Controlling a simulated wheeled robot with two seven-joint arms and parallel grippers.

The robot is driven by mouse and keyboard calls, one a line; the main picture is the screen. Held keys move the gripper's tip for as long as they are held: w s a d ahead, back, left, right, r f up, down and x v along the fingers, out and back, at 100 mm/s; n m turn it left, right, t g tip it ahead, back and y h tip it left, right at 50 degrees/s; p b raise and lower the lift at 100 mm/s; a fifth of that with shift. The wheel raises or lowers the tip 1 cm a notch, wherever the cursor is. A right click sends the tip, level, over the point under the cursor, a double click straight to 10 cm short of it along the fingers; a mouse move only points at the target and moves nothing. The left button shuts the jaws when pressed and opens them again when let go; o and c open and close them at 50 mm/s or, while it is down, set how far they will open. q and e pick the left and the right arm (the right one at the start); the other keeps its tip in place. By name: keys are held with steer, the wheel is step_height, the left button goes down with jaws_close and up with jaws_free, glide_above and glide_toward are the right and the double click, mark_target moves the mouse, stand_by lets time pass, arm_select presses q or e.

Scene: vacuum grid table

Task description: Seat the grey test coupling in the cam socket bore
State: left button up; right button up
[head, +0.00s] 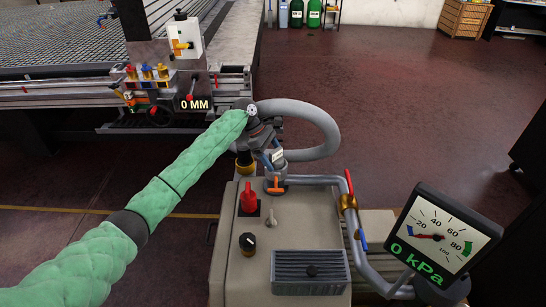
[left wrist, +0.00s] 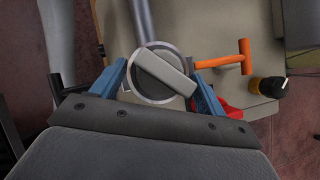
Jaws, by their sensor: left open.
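My left gripper (head: 268,153) is at the far end of the green-sleeved arm, above the back of the beige cabinet. In the left wrist view its blue fingers (left wrist: 160,84) are open, one on each side of a round grey piece with a raised flat bar. I take this piece to be the grey test coupling (left wrist: 165,74). It appears within the metal ring of the cam socket (left wrist: 139,88); its depth in the bore cannot be told. The socket's orange lever (head: 276,184) also sticks out right in the wrist view (left wrist: 232,62). My right gripper is not in view.
A metal pipe (head: 318,181) runs right from the socket to a valve and a gauge (head: 442,238) reading 0 kPa. A grey hose (head: 328,126) loops behind the gripper. The cabinet top (head: 292,222) carries a red knob (head: 249,198), a toggle and a black knob (head: 248,243).

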arm_select(q)
steer(key=v, duration=1.2)
steer(key=shift+b, duration=0.45)
arm_select(e)
steer(key=shift+w+a+f, duration=0.25)
steer(key=shift+a+f, duration=0.45)
steer(key=shift+f, duration=0.1)
arm_select(q)
steer(key=shift+d+r+m, duration=0.1)
steer(key=shift+m, duration=0.2)
